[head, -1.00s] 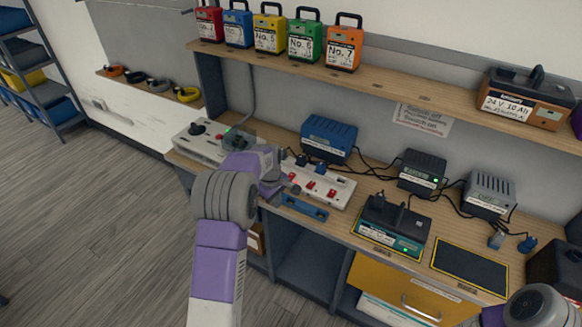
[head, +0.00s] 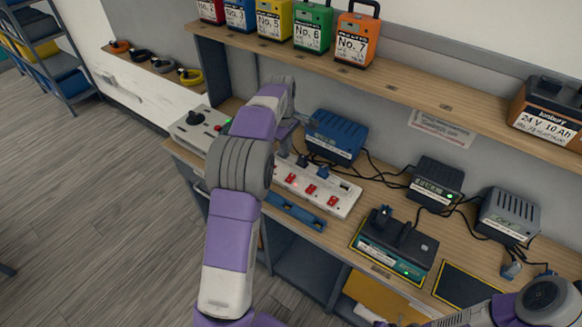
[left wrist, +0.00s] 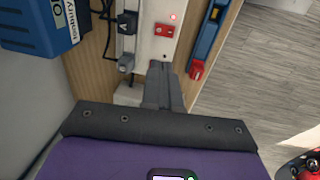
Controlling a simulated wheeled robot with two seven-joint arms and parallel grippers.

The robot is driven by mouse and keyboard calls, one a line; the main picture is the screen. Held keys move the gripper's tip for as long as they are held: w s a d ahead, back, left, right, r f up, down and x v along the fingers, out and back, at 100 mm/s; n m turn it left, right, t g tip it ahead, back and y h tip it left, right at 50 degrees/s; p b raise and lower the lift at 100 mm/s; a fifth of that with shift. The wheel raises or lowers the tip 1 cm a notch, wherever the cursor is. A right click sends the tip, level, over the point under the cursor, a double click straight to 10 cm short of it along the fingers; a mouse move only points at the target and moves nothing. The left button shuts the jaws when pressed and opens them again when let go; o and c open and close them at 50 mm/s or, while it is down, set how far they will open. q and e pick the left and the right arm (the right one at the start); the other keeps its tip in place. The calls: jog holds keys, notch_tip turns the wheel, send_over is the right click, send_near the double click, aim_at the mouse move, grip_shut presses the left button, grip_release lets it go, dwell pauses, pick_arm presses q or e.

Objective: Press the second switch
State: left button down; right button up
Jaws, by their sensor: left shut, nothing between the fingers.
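A white power strip (head: 343,206) with several red switches lies on the wooden bench; a red switch (head: 311,189) shows near its middle. My left arm crosses the strip's left end and hides part of it. My left gripper (head: 306,121) is above and behind that end. In the left wrist view its shut, empty fingers (left wrist: 163,68) point along the white strip (left wrist: 154,52). A red switch (left wrist: 164,30) with a small red light beside it lies beyond the tips, apart from them in the picture. I cannot tell the fingers' height above the strip.
A blue charger (head: 336,137) stands behind the strip; it also shows in the left wrist view (left wrist: 35,28). A blue bar (head: 296,212) lies in front. Dark plugs and cables line the strip's back. A shelf (head: 410,84) overhangs the bench.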

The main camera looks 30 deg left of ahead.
aim_at(291, 175)
pick_arm(q)
jog(key=f+b, duration=0.1)
jog(key=f, duration=0.3)
jog(key=w+f+b, duration=0.1)
jog(key=f, duration=0.4)
jog(key=w+f+b, duration=0.1)
jog(key=f+b, duration=0.1)
jog(key=f, duration=0.3)
jog(key=shift+d, duration=0.1)
pick_arm(e)
notch_tip(291, 175, down, 4)
jog(key=shift+w+f, duration=0.1)
jog(key=shift+w, duration=0.05)
